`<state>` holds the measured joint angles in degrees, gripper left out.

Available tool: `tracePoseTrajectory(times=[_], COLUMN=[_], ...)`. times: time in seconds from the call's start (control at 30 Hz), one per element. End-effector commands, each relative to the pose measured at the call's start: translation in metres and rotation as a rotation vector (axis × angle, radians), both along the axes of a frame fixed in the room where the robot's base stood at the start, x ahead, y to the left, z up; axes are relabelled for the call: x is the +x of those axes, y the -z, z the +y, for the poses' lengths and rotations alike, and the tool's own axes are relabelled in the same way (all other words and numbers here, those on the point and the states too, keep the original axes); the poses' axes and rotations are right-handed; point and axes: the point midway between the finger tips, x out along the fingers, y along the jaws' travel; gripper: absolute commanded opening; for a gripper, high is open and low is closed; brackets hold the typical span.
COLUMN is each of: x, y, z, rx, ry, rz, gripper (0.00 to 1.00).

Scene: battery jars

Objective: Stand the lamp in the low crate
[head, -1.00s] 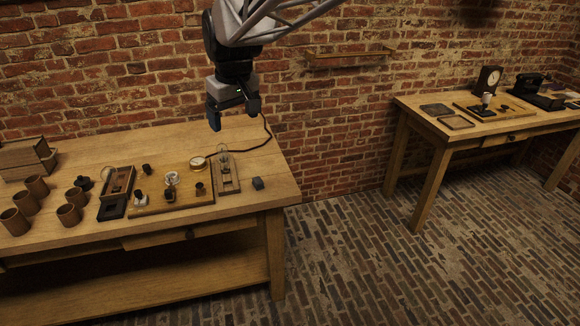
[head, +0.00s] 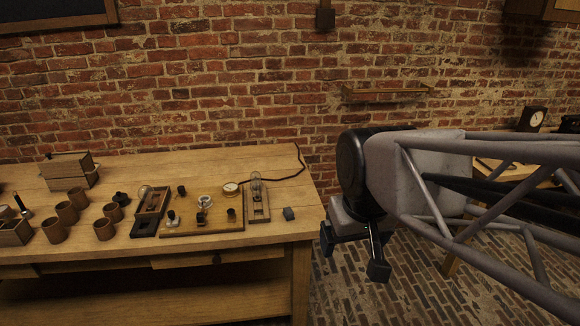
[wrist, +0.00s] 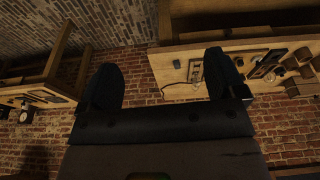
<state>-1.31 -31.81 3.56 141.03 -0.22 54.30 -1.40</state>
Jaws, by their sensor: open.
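A clear glass lamp bulb (head: 256,184) stands upright on a narrow wooden base (head: 259,208) near the bench's right end. Another rounded glass shape (head: 144,191) shows at a dark-edged wooden tray (head: 153,203); I cannot tell whether it is a lamp too. A low open wooden box (head: 14,234) sits at the far left, cut by the picture edge; it looks like the low crate, but I am not certain. My gripper (head: 352,256) is open and empty, off the bench's right end. In the wrist view my gripper (wrist: 160,80) has nothing between its fingers.
The bench's back strip is mostly clear.

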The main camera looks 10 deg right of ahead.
Motion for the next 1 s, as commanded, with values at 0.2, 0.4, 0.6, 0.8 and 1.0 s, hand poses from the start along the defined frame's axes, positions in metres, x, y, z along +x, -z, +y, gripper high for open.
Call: tracePoseTrajectory(times=[0.2,0.4,0.6,0.8,1.0], x=[-0.034,-0.043,-0.043,-0.043,-0.043], y=[0.018,0.023,0.023,0.023,0.023], z=[-0.009,-0.011,-0.011,-0.011,-0.011], rx=[0.003,0.004,0.004,0.004,0.004], ry=[0.055,0.069,0.069,0.069,0.069], rz=[-0.007,-0.007,-0.006,-0.006,-0.006], gripper=[0.89,0.89,0.89,0.89,0.89])
